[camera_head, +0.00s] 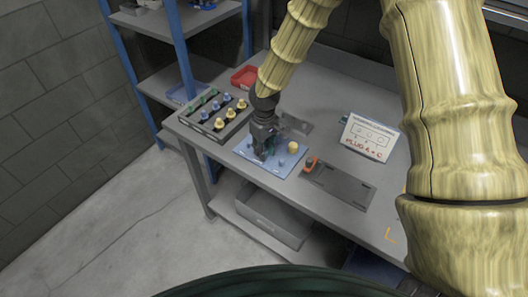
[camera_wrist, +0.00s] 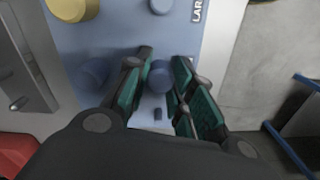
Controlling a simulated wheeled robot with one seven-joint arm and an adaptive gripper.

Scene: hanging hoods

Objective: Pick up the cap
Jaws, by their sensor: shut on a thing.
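My gripper (camera_head: 262,153) points down over the light blue board (camera_head: 247,148) near the table's left front. In the wrist view its green-padded fingers (camera_wrist: 160,78) stand on either side of a small round blue cap (camera_wrist: 160,76), and it is shut on it. The head view hides this cap behind the fingers. A yellow cap (camera_head: 293,147) and a small blue round piece (camera_head: 281,162) are on the same board, right of my gripper. The wrist view also shows the yellow cap (camera_wrist: 72,8) and the blue piece (camera_wrist: 160,5). I cannot tell whether the held cap touches the board.
A dark rack (camera_head: 200,124) with several green, blue and yellow caps stands left of the board. A red bin (camera_head: 245,76) is behind. A grey plate (camera_head: 345,188) with an orange part (camera_head: 311,163) lies right. A sign (camera_head: 369,137) reads "PLUG A + C".

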